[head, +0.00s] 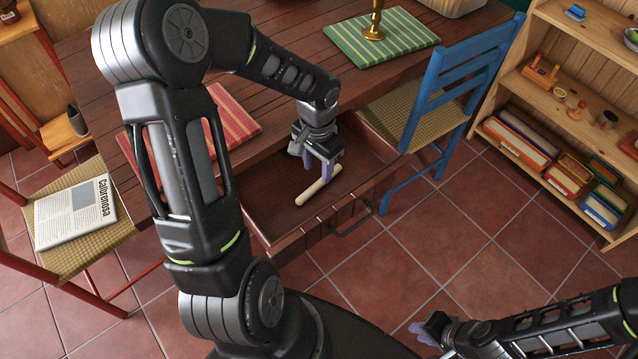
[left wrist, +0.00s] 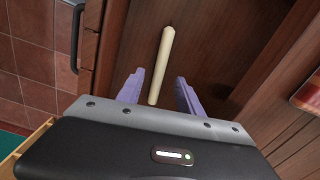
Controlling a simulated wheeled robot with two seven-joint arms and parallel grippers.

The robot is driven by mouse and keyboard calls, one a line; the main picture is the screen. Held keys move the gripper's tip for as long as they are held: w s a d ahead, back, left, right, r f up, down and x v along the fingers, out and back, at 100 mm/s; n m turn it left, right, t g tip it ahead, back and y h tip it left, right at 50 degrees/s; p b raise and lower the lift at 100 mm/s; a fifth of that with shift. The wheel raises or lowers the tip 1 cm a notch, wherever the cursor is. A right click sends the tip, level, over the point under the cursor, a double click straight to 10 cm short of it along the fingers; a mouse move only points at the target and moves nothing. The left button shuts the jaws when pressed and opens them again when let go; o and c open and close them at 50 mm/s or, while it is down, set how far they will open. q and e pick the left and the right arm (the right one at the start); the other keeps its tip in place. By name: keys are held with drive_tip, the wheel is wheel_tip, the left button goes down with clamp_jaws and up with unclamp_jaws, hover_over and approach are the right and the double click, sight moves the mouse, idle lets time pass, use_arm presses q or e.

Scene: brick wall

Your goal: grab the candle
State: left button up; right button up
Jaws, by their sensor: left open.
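The candle (head: 318,186) is a cream-coloured stick lying in the open drawer (head: 258,205) of the dark wooden table. My left gripper (head: 318,166) is over the drawer, just behind the candle in the head view. In the left wrist view the candle (left wrist: 161,65) runs lengthwise, its near end between the two purple fingers of the open left gripper (left wrist: 159,92). I cannot tell the height gap between fingers and candle. My right gripper (head: 432,328) is low at the bottom right, away from the drawer; its opening is unclear.
The drawer's front with its dark handle (head: 353,222) faces the open tiled floor. A blue chair (head: 428,95) stands close on the right. A striped green mat (head: 350,42) with a brass candlestick (head: 375,22) and a red mat (head: 238,118) lie on the table. A shelf (head: 545,98) stands at right.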

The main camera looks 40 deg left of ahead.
sight(319, 182)
use_arm(q)
drive_tip(key=shift+f, duration=0.2)
drive_tip(key=shift+w+f, duration=0.15)
drive_tip(key=shift+f, duration=1.2)
drive_tip(key=shift+w+f, duration=0.1)
drive_tip(key=shift+f, duration=1.2)
clamp_jaws()
